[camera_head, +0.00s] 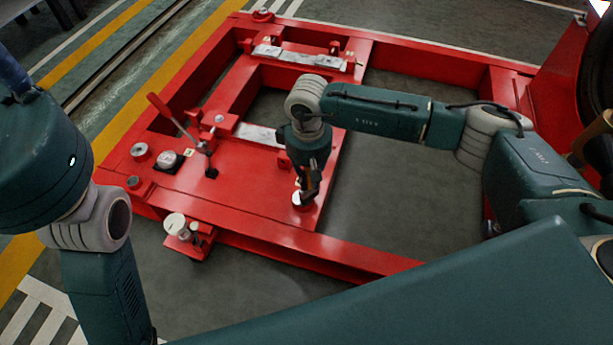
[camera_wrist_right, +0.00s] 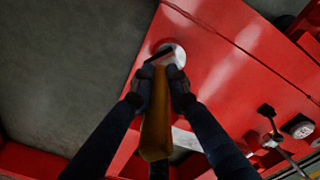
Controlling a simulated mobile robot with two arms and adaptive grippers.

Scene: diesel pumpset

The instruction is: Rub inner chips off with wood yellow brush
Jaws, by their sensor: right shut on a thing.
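My right gripper (camera_head: 305,186) points down over the near right part of the red frame's plate (camera_head: 250,185). In the right wrist view my right gripper (camera_wrist_right: 160,92) is shut on a brush with a yellow wooden handle (camera_wrist_right: 156,120). The brush's dark head is at a round, pale metal opening (camera_wrist_right: 177,55) in the red plate; I cannot tell if it touches or is inside. The opening's rim also shows in the head view (camera_head: 297,201), just under the gripper. Chips are too small or hidden to see. My left arm is at the left; its gripper is out of view.
A red-handled lever (camera_head: 175,118) stands on the plate, left of my right gripper. A small bracket with a pale round cap (camera_head: 176,224) juts from the frame's near edge. Grey floor (camera_head: 400,190) shows inside the frame. Red machinery (camera_head: 560,80) rises at the right.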

